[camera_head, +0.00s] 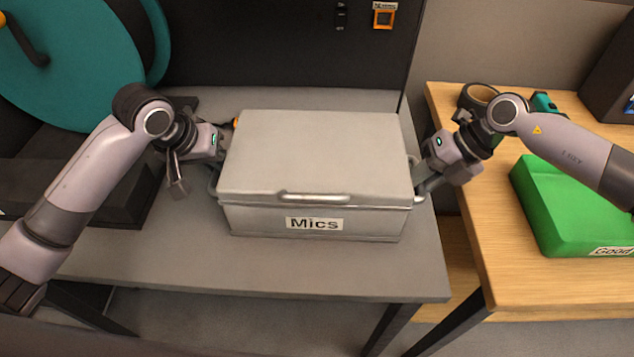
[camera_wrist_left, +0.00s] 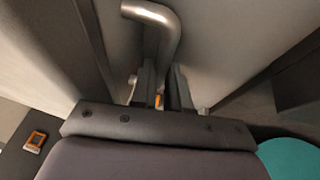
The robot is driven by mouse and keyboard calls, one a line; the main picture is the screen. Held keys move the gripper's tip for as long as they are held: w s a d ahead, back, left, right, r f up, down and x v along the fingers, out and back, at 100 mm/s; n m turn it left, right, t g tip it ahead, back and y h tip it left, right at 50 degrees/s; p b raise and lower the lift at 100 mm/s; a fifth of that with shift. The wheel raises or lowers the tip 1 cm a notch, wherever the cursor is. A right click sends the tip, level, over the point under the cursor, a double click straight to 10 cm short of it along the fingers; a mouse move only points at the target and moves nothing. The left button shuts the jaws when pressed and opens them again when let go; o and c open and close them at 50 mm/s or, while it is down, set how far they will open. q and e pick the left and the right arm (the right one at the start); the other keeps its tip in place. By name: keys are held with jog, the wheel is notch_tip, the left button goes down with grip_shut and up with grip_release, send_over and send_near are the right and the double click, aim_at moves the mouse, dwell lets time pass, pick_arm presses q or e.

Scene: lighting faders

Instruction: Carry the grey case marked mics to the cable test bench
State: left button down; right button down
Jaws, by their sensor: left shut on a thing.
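The grey case marked Mics (camera_head: 316,160) has its lid shut and its label facing me. It appears to rest level on a grey table (camera_head: 250,275). My left gripper (camera_head: 216,150) is at the case's left side, shut on its metal handle; the left wrist view shows the bent handle bar (camera_wrist_left: 155,20) running between the fingers (camera_wrist_left: 160,92). My right gripper (camera_head: 422,182) is at the right handle (camera_head: 417,198), its fingers against or around it; their closure is unclear. A wooden bench (camera_head: 480,235) stands to the right; no sign naming the cable test bench is readable.
A green box (camera_head: 570,205) with a label starting Good sits on the wooden bench. A roll of tape (camera_head: 478,94) and a teal item (camera_head: 543,102) lie behind it. A large teal reel (camera_head: 70,65) stands left. A narrow gap separates table and bench.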

pick_arm(q)
jog(key=shift+w+r, duration=0.15)
jog(key=shift+r, duration=0.05)
pick_arm(e)
jog(key=shift+w+r, duration=0.15)
jog(key=shift+r, duration=0.1)
pick_arm(q)
jog(key=shift+r, duration=0.2)
pick_arm(e)
jog(key=shift+r, duration=0.2)
